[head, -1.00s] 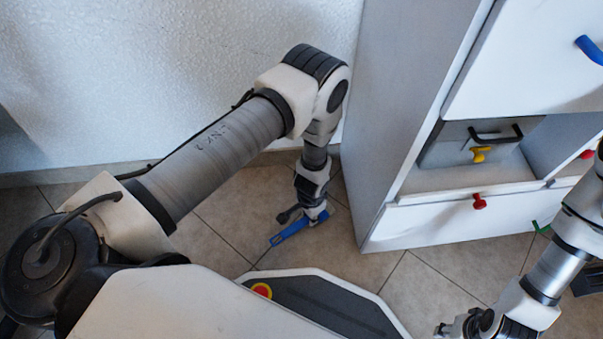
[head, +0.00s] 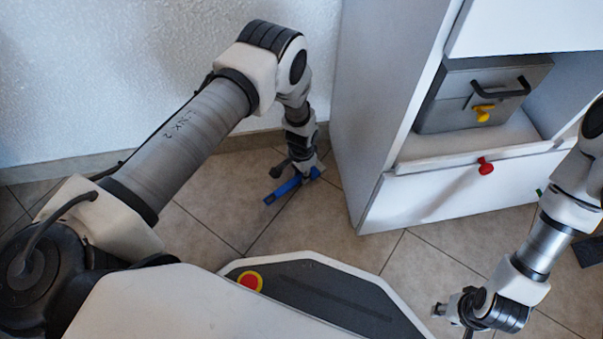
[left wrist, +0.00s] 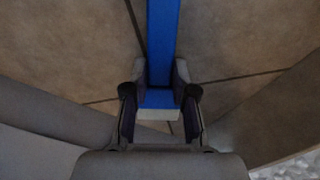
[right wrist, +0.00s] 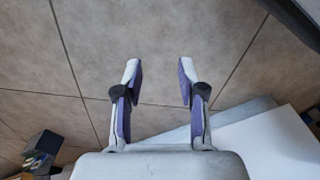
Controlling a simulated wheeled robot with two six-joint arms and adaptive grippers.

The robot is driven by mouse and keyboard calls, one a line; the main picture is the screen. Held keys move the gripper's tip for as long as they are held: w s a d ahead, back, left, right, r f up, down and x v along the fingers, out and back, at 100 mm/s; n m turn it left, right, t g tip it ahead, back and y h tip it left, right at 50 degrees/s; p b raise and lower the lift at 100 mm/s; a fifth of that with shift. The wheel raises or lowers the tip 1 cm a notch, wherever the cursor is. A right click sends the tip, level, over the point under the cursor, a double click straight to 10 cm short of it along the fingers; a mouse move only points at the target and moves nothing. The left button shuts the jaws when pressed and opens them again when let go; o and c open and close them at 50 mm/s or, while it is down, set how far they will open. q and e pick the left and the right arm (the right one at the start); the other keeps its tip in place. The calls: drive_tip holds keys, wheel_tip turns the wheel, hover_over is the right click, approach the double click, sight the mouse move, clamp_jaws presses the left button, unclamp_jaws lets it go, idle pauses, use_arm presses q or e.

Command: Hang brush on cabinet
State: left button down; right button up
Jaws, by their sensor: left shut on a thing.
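The blue brush (head: 284,190) is held near the floor to the left of the cabinet; its blue handle also shows in the left wrist view (left wrist: 162,40). My left gripper (head: 300,176) is shut on it, with the fingers (left wrist: 160,88) on both sides of the blue part. The brush looks level in the head view. The white cabinet (head: 384,100) stands at the right; its near side panel faces the left gripper. My right gripper (head: 452,312) is at the lower right, in front of the cabinet; its fingers (right wrist: 160,72) are apart and empty above the floor.
The cabinet holds a grey box (head: 470,95) with a black handle and a yellow knob (head: 483,112) in an open compartment. A red knob (head: 486,166) is on the drawer front below. A textured wall (head: 110,80) is behind. Tiled floor (head: 400,255) is clear between the grippers.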

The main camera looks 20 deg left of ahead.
sight(300, 176)
use_arm(q)
drive_tip(key=c, duration=0.9)
unclamp_jaws()
drive_tip(key=shift+c, duration=0.2)
drive_tip(key=shift+f, duration=0.15)
drive_tip(key=r+p, duration=0.3)
drive_tip(key=r, duration=0.1)
drive_tip(key=r+p, duration=0.3)
drive_tip(key=r, duration=0.1)
drive_tip(key=shift+s+a, duration=0.1)
drive_tip(key=shift+a, duration=0.1)
